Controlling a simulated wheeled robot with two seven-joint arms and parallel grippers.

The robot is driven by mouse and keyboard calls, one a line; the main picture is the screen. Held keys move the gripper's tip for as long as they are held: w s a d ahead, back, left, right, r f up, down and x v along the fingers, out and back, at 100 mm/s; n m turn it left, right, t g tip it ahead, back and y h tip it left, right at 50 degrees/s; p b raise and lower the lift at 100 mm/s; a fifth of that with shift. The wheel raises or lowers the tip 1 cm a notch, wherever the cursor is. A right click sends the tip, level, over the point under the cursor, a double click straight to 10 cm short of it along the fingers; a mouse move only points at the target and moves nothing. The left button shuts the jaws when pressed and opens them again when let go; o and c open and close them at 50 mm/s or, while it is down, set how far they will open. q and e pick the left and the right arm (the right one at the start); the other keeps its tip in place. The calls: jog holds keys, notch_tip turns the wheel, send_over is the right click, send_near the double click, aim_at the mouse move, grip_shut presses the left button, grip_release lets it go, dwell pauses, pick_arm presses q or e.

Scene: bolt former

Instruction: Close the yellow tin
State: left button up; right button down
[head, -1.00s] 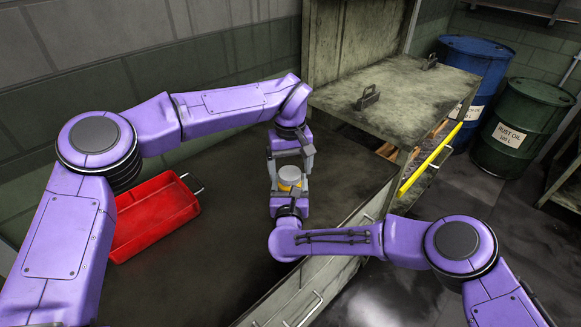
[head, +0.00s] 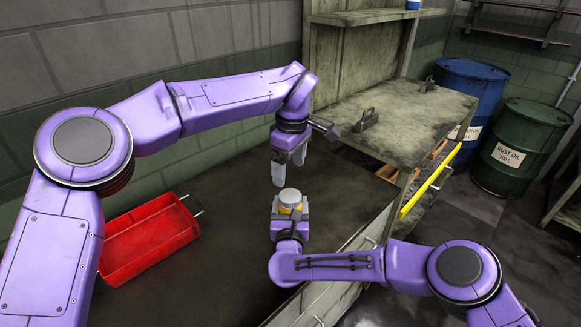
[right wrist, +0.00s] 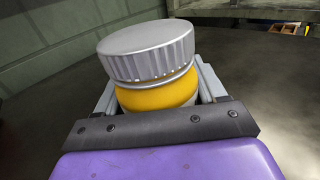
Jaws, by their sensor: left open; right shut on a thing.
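The yellow tin (head: 290,209) stands upright between the fingers of my right gripper (head: 290,213), which is shut on it. In the right wrist view the tin's yellow body (right wrist: 158,96) shows between the jaws. A ribbed grey lid (right wrist: 148,52) sits on top of the tin and looks slightly tilted; I cannot tell whether it is screwed tight. My left gripper (head: 289,177) is open and empty, pointing down just above the lid, apart from it.
A red tray (head: 150,240) with a handle lies on the dark worktop to the left. A grey metal cabinet (head: 410,115) with handles and a yellow bar (head: 430,182) stands at the right. Blue (head: 470,95) and green (head: 520,145) drums stand behind.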

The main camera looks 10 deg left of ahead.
aim_at(290, 195)
pick_arm(q)
jog(key=n, duration=0.6)
jog(key=shift+r+n, duration=0.15)
jog(key=shift+n, duration=0.15)
jog(key=n, duration=0.6)
jog(key=shift+a+n, duration=0.1)
jog(key=shift+n, duration=0.2)
jog(key=n, duration=0.6)
jog(key=shift+f, duration=0.2)
jog(key=n, duration=0.5)
jog(key=shift+d+h, duration=0.2)
jog(key=shift+h, duration=0.1)
jog(key=shift+f, duration=4)
jog(key=c, duration=1.1)
